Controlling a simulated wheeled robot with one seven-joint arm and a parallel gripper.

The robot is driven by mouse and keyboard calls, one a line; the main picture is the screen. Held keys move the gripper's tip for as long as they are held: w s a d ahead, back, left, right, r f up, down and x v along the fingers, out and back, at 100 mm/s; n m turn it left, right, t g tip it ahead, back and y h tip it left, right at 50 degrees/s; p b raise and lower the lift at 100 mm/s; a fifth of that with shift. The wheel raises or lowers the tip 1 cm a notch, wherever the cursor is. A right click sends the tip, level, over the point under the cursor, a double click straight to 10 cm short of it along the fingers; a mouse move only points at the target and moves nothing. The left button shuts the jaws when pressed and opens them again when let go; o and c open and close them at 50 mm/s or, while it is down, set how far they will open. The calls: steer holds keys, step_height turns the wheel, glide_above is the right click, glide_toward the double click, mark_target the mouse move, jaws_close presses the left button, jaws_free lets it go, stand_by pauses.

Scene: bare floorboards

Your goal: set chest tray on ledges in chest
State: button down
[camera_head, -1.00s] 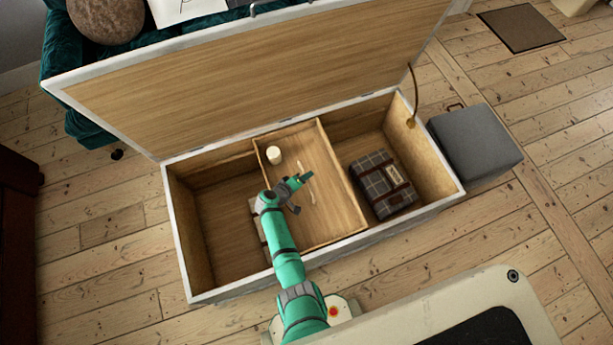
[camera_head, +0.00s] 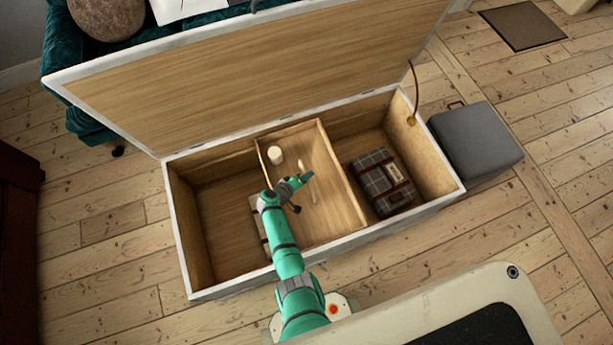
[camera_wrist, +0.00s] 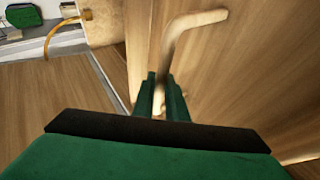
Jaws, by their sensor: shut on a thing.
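The wooden chest (camera_head: 180,235) stands open with its lid (camera_head: 250,75) raised at the back. The wooden chest tray (camera_head: 335,195) spans the middle of the chest from front to back. A small cream cylinder (camera_head: 275,155) stands at its back left. My gripper (camera_head: 303,180) is over the tray, at its pale wooden handle. In the wrist view, my gripper (camera_wrist: 162,85) is shut on the bent handle (camera_wrist: 185,28). The ledges cannot be made out, and I cannot tell whether the tray rests on them. My arm hides part of the tray's left side.
A plaid folded blanket (camera_head: 382,182) lies at the chest's right end. A pale flat thing (camera_head: 261,226) is partly hidden by my arm. The chest's left end is bare. A grey box stool (camera_head: 474,143) stands right of the chest. A cord (camera_head: 414,85) joins lid and chest.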

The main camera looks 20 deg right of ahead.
steer(key=shift+w+f, duration=0.15)
steer(key=shift+f, duration=0.15)
steer(key=c, duration=1.7)
jaws_free()
steer(key=shift+d+f, duration=0.1)
steer(key=shift+f, duration=0.1)
steer(key=shift+s+a+r, duration=0.25)
steer(key=shift+a, duration=0.2)
steer(key=shift+v, duration=4.9)
steer(key=shift+w+d+r, duration=0.1)
steer(key=shift+r, duration=0.05)
steer(key=shift+d, duration=0.15)
